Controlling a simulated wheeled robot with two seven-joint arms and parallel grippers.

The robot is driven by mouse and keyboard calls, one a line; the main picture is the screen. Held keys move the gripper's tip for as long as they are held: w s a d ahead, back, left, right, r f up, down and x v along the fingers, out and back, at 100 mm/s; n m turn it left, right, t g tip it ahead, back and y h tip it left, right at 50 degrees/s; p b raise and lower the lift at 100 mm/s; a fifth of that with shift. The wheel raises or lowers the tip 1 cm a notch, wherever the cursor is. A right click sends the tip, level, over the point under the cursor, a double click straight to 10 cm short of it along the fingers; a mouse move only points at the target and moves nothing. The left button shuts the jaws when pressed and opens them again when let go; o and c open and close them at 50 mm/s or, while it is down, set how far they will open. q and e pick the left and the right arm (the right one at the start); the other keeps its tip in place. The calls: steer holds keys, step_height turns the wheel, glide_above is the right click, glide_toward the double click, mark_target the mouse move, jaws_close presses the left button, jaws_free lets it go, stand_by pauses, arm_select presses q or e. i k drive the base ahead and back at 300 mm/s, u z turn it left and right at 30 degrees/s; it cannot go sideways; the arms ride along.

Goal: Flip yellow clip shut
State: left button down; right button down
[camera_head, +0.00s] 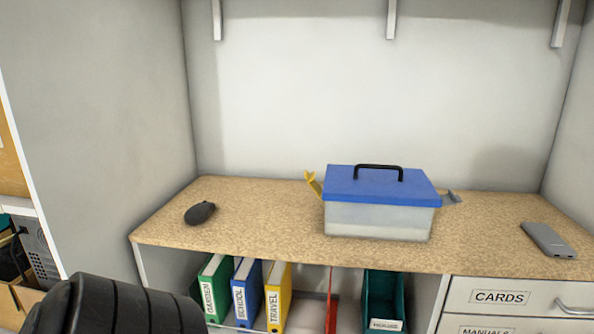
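A clear box (375,220) with a blue lid (350,184) and a black handle (379,168) stands on the wood-topped counter. The lid sits down on the box. The yellow clip (313,183) is at the box's left side, tilted up and outward, away from the lid. A grey clip (452,197) sticks out at the box's right side. Neither gripper is in view.
A dark mouse-like object (200,212) lies on the counter (260,215) at left, and a grey flat device (548,240) at right. Walls close off the sides and back. Below are binders (247,290), a green holder (384,300) and drawers (515,297). The counter left of the box is mostly clear.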

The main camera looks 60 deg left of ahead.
mark_target(312, 182)
steer(key=u, duration=1.1)
steer(key=i, duration=1.15)
steer(key=u, duration=1.3)
